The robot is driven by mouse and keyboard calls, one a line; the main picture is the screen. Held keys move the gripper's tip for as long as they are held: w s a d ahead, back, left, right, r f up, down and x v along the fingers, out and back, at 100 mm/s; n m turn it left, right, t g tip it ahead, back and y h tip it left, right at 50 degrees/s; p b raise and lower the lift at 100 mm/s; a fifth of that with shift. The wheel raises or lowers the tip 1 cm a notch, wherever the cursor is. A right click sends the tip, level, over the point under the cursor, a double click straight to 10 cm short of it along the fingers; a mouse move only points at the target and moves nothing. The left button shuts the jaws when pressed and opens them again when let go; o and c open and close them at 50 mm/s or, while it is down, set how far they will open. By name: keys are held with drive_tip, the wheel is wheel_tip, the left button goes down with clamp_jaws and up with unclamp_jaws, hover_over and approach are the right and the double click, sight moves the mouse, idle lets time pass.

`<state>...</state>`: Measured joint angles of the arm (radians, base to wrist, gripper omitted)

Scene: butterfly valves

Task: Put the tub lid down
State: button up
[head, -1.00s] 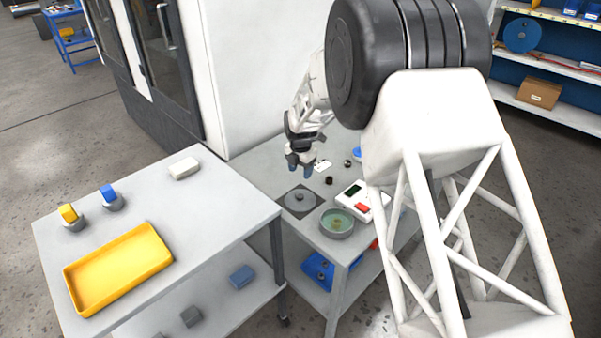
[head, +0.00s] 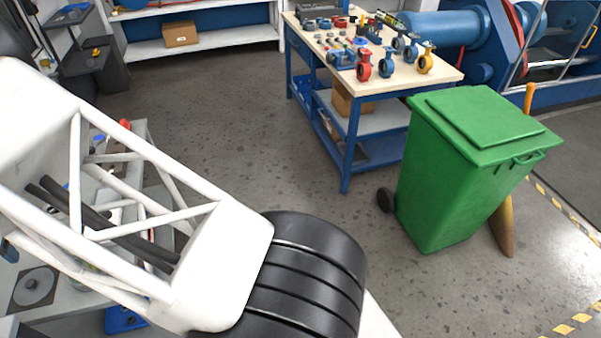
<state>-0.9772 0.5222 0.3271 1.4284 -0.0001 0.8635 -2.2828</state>
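The tub lid, a grey disc with a small knob (head: 33,287), lies flat on a dark square mat (head: 18,303) on the grey table at the lower left in the head view. A small dark-blue piece (head: 8,248) at the left edge, above and left of the lid, looks like a fingertip of my gripper. The rest of the gripper is out of frame or hidden, so its opening does not show. The round tub is almost wholly hidden behind my white arm link.
A blue bin (head: 124,319) sits below the grey table. A workbench (head: 437,77) with several coloured valves stands at the back. A green wheeled bin (head: 455,180) stands at right. The floor (head: 285,150) between is clear.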

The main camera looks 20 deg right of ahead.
drive_tip(key=w+d+r+m, duration=0.4)
drive_tip(key=d+r, duration=0.4)
drive_tip(key=d, duration=0.3)
drive_tip(key=w+d+r+m, duration=0.45)
drive_tip(key=d+r, duration=0.25)
drive_tip(key=d, duration=0.4)
drive_tip(key=s+d+r+m, duration=0.1)
drive_tip(key=d+r+m, duration=0.25)
drive_tip(key=d, duration=0.45)
drive_tip(key=s+d+r+m+t, duration=0.1)
drive_tip(key=d+r+m, duration=0.25)
drive_tip(key=d, duration=0.55)
drive_tip(key=s+d+r+m, duration=0.2)
drive_tip(key=d+r, duration=0.3)
drive_tip(key=d, duration=0.3)
drive_tip(key=s+d+r+m, duration=0.1)
drive_tip(key=s+d+m, duration=0.25)
drive_tip(key=d, duration=0.35)
drive_tip(key=s+d+r+m+t, duration=0.1)
drive_tip(key=s+d+r+m, duration=0.2)
drive_tip(key=d, duration=0.4)
drive_tip(key=s+d+m, duration=0.3)
drive_tip(key=s+d, duration=0.2)
drive_tip(key=d, duration=0.1)
drive_tip(key=s+d+f+m, duration=0.3)
drive_tip(key=s+d+m, duration=0.7)
drive_tip(key=s, duration=0.7)
drive_tip(key=d, duration=0.3)
drive_tip(key=shift+s+m+t, duration=0.15)
drive_tip(key=shift+m+t, duration=0.15)
